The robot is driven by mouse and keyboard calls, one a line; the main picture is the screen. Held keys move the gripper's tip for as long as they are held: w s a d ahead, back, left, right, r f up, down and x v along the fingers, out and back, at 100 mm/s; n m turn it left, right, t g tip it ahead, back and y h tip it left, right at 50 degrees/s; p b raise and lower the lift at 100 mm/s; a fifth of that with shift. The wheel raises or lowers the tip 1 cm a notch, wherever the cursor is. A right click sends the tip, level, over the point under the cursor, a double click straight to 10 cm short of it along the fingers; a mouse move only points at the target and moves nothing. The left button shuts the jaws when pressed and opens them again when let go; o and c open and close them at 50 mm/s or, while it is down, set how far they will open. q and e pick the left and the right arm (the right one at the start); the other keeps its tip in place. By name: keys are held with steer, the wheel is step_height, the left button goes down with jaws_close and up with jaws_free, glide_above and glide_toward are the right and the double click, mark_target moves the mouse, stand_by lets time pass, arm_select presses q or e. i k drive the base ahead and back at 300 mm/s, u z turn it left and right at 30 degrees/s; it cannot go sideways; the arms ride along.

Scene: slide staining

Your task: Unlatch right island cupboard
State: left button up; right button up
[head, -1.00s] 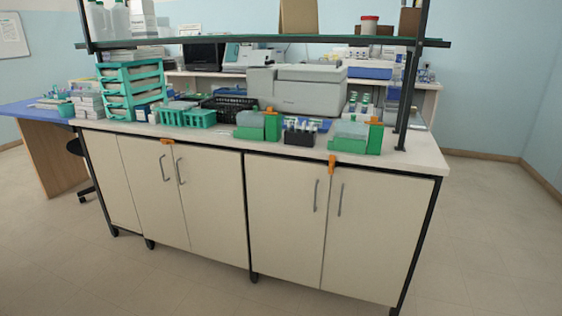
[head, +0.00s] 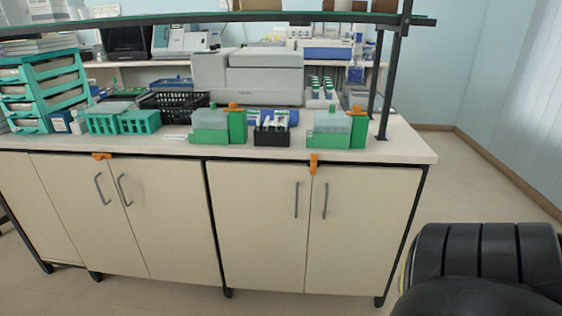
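The right island cupboard (head: 258,228) has two closed cream doors with vertical grey handles, a left one (head: 296,200) and a right one (head: 325,201). An orange latch (head: 313,163) sits at the top of the seam between these doors, just under the countertop edge. It hangs upright across the seam. Neither gripper is in view. A dark, ribbed part of my own arm shows at the lower right, apart from the cupboard.
The left cupboard (head: 172,232) has closed doors and an orange latch (head: 102,156) lying sideways. The countertop (head: 405,146) holds green boxes (head: 335,128), teal racks (head: 124,122) and a grey machine (head: 262,78). Floor is clear right of the island.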

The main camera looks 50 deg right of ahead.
mark_target(314, 157)
steer(key=z, duration=0.55)
steer(key=i, duration=0.9)
steer(key=z, duration=0.95)
